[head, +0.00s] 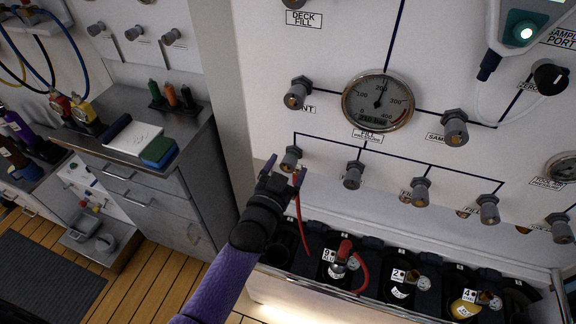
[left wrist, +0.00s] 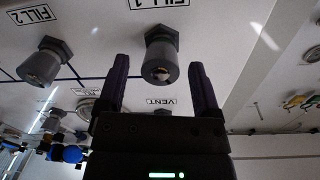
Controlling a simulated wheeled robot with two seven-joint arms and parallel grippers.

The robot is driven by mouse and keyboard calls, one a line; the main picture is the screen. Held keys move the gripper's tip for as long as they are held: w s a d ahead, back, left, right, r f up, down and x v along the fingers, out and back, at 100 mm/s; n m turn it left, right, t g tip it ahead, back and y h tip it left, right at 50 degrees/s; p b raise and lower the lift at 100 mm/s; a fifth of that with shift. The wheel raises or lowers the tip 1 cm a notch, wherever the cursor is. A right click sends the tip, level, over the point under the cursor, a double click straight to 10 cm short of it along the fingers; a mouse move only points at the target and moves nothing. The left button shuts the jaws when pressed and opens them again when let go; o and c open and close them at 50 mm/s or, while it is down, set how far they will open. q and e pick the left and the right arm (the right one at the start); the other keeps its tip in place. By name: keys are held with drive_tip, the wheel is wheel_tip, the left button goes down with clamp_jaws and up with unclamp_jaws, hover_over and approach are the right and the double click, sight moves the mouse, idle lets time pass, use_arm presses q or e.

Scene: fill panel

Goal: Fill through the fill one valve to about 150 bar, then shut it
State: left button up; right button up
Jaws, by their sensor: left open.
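The fill one valve (head: 291,158) is a grey knob at the left end of the panel's lower row. It also shows in the left wrist view (left wrist: 161,68), by its FILL 1 label. My left gripper (head: 286,171) is open just below and in front of it. In the left wrist view the purple fingers (left wrist: 160,82) stand one on each side of the knob, with gaps, so they do not grip it. My right gripper is not in view.
The vent knob (head: 297,93) is above, and the fill 2 knob (left wrist: 42,65) is beside fill one. Several bottles stand in the rack (head: 455,262) below, one with a red hose (head: 361,272). A steel cabinet (head: 150,190) stands at the left.

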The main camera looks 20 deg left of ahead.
use_arm(q)
drive_tip(key=shift+w, duration=0.45)
clamp_jaws()
drive_tip(key=shift+n, duration=0.5)
unclamp_jaws()
drive_tip(key=shift+s, duration=0.1)
drive_tip(key=s+p, duration=0.1)
drive_tip(key=s, duration=0.8)
drive_tip(key=shift+s+a+p, duration=0.35)
drive_tip(key=shift+a+p, duration=0.05)
